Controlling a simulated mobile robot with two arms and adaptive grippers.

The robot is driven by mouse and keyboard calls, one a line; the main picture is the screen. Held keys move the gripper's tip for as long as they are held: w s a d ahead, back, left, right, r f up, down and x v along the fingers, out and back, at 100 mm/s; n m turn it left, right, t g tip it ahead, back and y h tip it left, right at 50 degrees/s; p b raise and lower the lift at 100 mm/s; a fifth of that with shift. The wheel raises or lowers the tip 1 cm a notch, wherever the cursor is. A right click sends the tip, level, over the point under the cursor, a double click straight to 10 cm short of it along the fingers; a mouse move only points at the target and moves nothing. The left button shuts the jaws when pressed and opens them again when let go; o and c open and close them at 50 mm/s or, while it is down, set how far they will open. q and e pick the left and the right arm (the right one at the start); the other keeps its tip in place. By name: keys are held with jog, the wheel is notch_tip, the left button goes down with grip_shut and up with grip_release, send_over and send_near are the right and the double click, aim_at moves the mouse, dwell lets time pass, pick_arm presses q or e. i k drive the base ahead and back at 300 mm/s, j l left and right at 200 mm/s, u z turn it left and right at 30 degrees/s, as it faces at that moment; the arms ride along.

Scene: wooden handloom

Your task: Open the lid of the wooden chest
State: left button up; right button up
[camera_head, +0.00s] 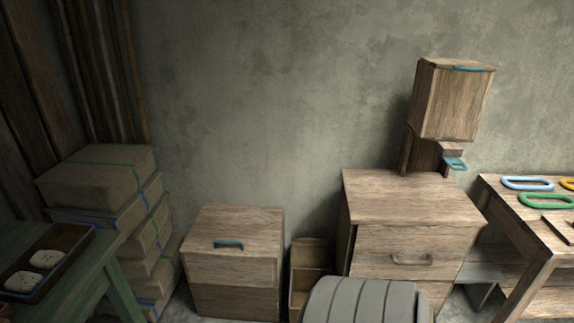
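A wooden chest (235,285) stands on the floor at the lower middle left of the head view, against the wall. Its upper part, the lid (250,224), sits flush on the box and looks closed. The chest's lower edge is near the bottom of the picture. Neither of my grippers is in view.
A green table (104,254) with a tray stands left, beside stacked wrapped bundles (97,178). Right are a small open box (309,251), a drawer cabinet (405,195), a raised wooden box (452,105) and a workbench (500,215). A grey ribbed rounded object (362,301) is in front.

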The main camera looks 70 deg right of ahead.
aim_at(245, 231)
jog(key=z, duration=1.8)
jog(key=i, duration=0.25)
